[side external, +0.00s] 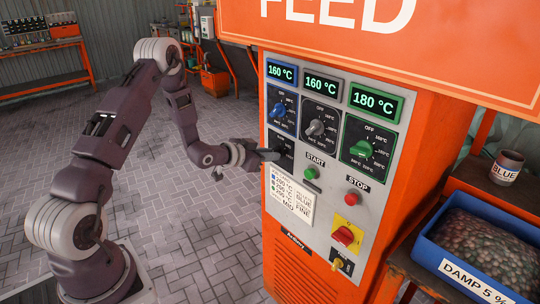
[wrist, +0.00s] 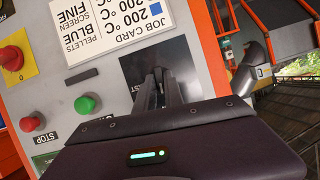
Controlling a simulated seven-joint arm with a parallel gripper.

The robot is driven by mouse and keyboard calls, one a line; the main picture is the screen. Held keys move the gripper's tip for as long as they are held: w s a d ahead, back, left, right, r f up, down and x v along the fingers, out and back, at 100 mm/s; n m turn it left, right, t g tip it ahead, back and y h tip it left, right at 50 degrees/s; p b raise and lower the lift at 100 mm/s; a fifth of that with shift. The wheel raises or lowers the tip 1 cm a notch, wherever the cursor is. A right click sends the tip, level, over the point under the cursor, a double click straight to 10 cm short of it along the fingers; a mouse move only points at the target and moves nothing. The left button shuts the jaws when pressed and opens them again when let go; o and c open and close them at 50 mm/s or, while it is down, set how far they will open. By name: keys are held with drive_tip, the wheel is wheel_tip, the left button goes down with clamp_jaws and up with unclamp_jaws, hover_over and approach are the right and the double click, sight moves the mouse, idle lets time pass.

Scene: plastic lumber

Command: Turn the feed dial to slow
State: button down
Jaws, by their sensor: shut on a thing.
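The black dial plate (side external: 287,143) is at the lower left of the dials on the orange machine's grey panel. I take it for the feed dial; its lettering is too small to read. My gripper (side external: 272,154) reaches it from the left, with its fingers against the plate. In the wrist view my gripper (wrist: 163,88) is shut on the dial's knob, in front of the black plate (wrist: 135,65). The fingers cover the knob, so its pointer and setting are hidden.
Three temperature dials, blue (side external: 279,109), grey (side external: 317,128) and green (side external: 361,149), sit above. The green START button (side external: 311,173), red STOP button (side external: 352,198), job card (side external: 292,195) and red switch (side external: 346,236) are close by. A blue pellet bin (side external: 430,252) stands right.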

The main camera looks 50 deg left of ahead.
drive_tip(key=shift+n, duration=0.4)
idle(0.3)
drive_tip(key=c, duration=1.4)
unclamp_jaws()
drive_tip(key=shift+c, duration=0.2)
drive_tip(key=shift+s, duration=0.1)
